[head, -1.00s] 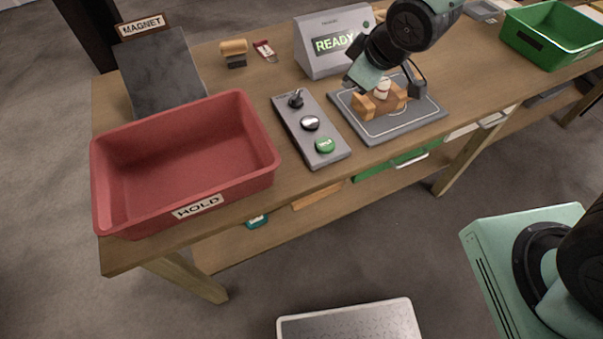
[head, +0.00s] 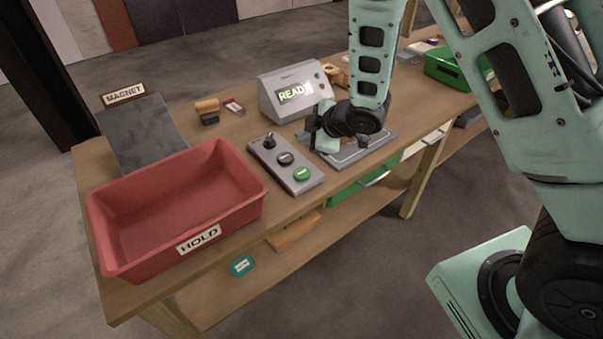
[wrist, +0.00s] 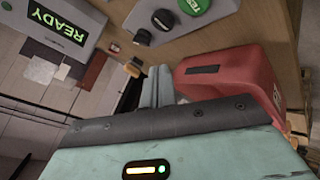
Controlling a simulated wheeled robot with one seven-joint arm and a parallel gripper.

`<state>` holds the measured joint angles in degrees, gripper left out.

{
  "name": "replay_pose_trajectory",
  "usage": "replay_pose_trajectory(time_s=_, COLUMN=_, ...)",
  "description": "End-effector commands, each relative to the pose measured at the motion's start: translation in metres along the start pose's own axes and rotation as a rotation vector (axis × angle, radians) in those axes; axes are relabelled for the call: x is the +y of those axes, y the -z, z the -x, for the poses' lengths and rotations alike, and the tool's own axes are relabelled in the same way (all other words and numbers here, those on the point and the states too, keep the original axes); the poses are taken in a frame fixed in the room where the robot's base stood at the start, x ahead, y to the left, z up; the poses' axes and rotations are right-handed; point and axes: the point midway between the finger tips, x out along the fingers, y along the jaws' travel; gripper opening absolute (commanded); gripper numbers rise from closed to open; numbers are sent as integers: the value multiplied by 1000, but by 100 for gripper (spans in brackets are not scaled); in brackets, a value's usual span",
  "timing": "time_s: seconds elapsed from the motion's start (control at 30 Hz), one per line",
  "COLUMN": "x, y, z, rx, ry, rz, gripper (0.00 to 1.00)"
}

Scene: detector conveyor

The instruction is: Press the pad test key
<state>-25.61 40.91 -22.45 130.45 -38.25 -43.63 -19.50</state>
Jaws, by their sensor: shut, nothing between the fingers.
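The green button's label is too small to read in the head view; the green button also shows at the top of the wrist view (wrist: 193,5). My gripper (head: 316,129) is just right of the panel, above the grey pad (head: 362,152), and partly hides the pad. In the wrist view its two fingers (wrist: 158,86) are together and empty, apart from the buttons.
A grey console (head: 292,97) reading READY stands behind the panel. The red HOLD bin (head: 215,243) is at left, the dark MAGNET plate (head: 146,134) behind it. A wooden-handled stamp-like thing (head: 207,110) stands near the console. A green bin (head: 447,70) is at far right.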

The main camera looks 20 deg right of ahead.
Motion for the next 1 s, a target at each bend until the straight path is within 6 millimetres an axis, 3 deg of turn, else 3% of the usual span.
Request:
replay_pose_trajectory(time_s=0.7, x=-41, y=-42, z=-57, rx=-1, ry=-1, rz=-2, gripper=0)
replay_pose_trajectory(time_s=1.0, x=-44, y=-44, z=-60, rx=-1, ry=0, rz=-1, gripper=0)
